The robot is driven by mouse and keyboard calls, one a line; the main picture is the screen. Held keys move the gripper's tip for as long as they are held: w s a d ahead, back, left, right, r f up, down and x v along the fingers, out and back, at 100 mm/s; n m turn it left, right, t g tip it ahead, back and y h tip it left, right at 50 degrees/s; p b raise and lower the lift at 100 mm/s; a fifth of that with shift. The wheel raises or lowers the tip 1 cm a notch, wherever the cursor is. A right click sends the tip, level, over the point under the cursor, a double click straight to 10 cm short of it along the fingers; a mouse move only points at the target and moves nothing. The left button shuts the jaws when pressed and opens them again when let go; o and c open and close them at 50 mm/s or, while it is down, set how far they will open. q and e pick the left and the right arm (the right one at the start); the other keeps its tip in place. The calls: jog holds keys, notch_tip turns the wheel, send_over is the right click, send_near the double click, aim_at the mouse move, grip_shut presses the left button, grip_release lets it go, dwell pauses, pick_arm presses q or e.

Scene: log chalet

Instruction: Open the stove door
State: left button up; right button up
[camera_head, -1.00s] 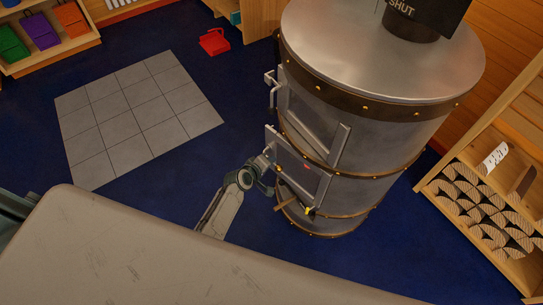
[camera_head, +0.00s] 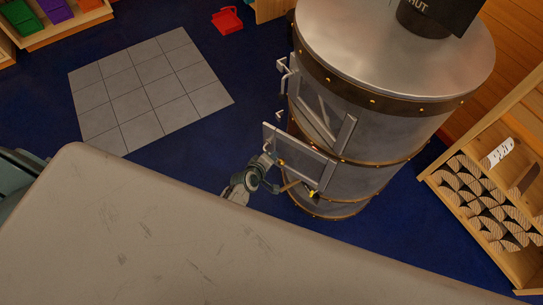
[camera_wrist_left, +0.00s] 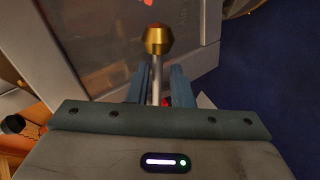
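The stove (camera_head: 375,130) is a large grey metal cylinder with brass-studded bands. Its lower door (camera_head: 300,148) stands ajar, its left edge swung out from the body. My left gripper (camera_head: 272,166) is at the lower left part of this door. In the left wrist view, the handle (camera_wrist_left: 157,75) is a thin metal rod with a brass knob (camera_wrist_left: 158,39). The rod lies between my two close-set fingers (camera_wrist_left: 160,85), which look shut on it. The door panel (camera_wrist_left: 110,45) fills the upper left there. My right gripper is out of view.
An upper framed door (camera_head: 322,105) is on the stove above. A wooden rack of logs (camera_head: 490,205) stands at the right. Grey floor tiles (camera_head: 150,90) and a red dustpan-like item (camera_head: 228,21) lie left on the blue floor.

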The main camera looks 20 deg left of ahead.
pick_arm(q)
jog(key=shift+o, duration=0.8)
jog(key=shift+r, duration=0.1)
jog(key=p+v, duration=0.1)
jog(key=v, duration=0.9)
jog(key=shift+s+r+p, duration=0.15)
jog(key=shift+s+p, duration=0.2)
jog(key=shift+s, duration=0.05)
